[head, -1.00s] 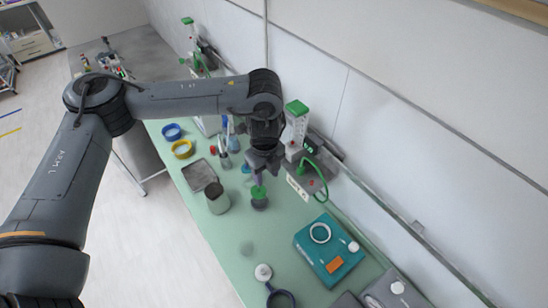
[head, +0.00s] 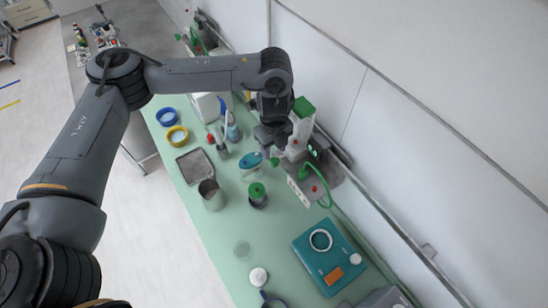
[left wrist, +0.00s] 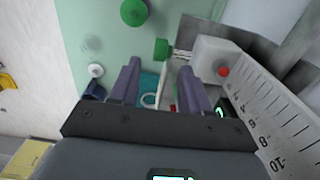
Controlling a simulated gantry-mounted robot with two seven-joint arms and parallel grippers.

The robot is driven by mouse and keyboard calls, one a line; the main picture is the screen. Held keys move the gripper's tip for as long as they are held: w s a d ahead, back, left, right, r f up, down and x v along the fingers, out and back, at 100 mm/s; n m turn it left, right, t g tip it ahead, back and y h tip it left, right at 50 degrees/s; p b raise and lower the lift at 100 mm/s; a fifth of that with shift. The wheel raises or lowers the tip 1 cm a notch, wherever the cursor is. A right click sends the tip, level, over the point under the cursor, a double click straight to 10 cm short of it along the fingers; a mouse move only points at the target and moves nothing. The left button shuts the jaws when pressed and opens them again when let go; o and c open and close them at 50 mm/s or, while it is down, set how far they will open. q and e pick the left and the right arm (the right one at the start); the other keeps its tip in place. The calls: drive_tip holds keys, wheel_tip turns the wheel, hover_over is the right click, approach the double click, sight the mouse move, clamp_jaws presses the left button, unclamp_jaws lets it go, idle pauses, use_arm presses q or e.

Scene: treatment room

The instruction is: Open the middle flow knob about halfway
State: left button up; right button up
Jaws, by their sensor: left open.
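A flow meter (head: 303,109) with a green cap, white body and green hose stands by the wall. Its green knob (head: 274,162) sticks out toward the bench. In the left wrist view the knob (left wrist: 161,49) sits on a thin stem from a white valve block. My left gripper (head: 270,150) is close to this knob in the head view. Its fingers (left wrist: 158,75) are open and empty, pointing toward the knob, with no clear contact. I cannot tell how far the knob is turned. My right gripper is not in view.
A green-lidded jar (head: 257,197) and a metal beaker (head: 211,194) stand on the green bench near the gripper. A teal device (head: 327,258) sits at the front. A grey tray (head: 195,168) lies left. Another green-capped meter (head: 190,35) stands farther back. A wall rail runs behind.

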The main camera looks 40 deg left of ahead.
sight(274, 160)
use_arm(q)
drive_tip(key=shift+f+b, duration=0.5)
drive_tip(key=shift+f, duration=2.4)
